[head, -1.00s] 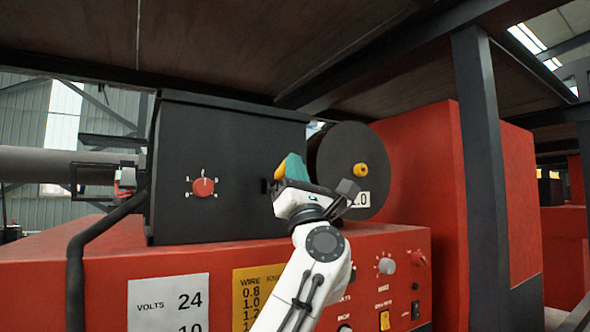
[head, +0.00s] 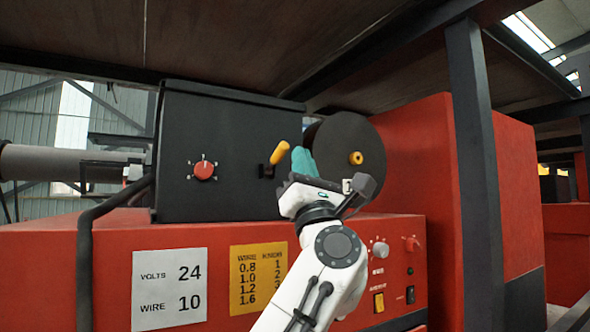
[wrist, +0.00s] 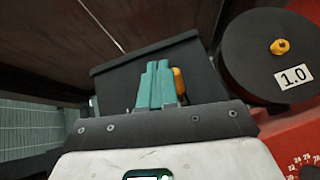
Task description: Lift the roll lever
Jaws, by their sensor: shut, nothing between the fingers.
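The roll lever has a yellow handle (head: 280,153) that tilts up and to the right from a small dark mount on the side of the black box (head: 225,150). In the wrist view the yellow handle (wrist: 180,82) shows just right of my fingers, partly hidden. My gripper (head: 303,160) has teal fingers that are shut and empty.
A black wire spool (head: 345,145) with a yellow hub stands close behind my gripper. The red machine (head: 75,265) below carries a white sign (head: 170,290), a yellow sign (head: 258,278) and several knobs. A dark post (head: 474,190) stands right; a dark ceiling hangs above.

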